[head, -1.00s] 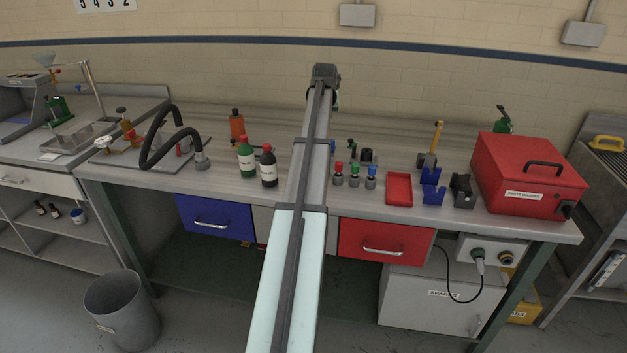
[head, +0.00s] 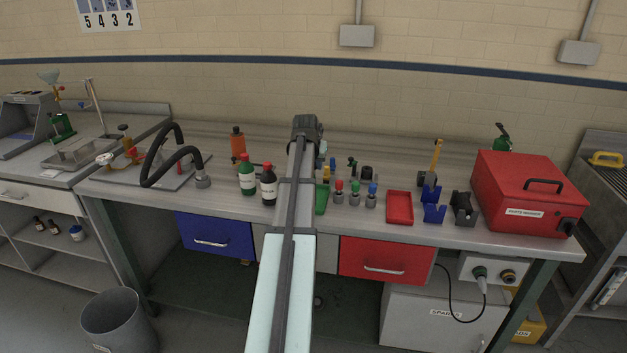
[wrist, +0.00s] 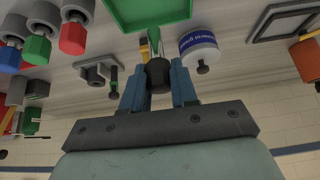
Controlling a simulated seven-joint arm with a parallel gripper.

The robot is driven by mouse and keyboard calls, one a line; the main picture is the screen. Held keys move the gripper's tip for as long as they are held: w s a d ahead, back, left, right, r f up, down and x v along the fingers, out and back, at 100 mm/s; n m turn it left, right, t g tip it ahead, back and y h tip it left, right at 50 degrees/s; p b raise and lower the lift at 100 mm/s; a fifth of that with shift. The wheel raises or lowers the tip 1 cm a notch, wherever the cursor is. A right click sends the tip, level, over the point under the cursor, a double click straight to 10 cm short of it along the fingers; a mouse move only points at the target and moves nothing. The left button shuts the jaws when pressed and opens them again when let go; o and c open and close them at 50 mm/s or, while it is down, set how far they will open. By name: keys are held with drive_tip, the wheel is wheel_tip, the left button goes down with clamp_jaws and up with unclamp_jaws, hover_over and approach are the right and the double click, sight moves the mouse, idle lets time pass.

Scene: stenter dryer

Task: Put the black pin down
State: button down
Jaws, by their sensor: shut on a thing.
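In the wrist view my gripper (wrist: 158,88) is shut on the black pin (wrist: 159,76), a short dark cylinder between its two blue-grey fingers. The pin's far end and what lies under it cannot be made out. A green tray (wrist: 150,14) lies beyond the fingers. A white tin with a blue band (wrist: 199,44) is just right of the pin. A slim green-and-white item (wrist: 154,38) shows right behind the pin. In the head view my arm hides the gripper and pin; the green tray (head: 321,199) shows beside the arm.
Red, green and blue capped pieces (head: 354,191) stand right of the arm, with a red tray (head: 399,207) and blue holders (head: 433,205) further right. A dark bottle (head: 268,186) and green bottle (head: 247,177) stand close on the left. A red box (head: 525,200) fills the right end.

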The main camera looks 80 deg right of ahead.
drive_tip(key=shift+f, duration=2.7)
drive_tip(key=shift+f, duration=0.1)
drive_tip(key=c, duration=0.9)
unclamp_jaws()
drive_tip(key=shift+o, duration=0.2)
drive_tip(key=v, duration=1.2)
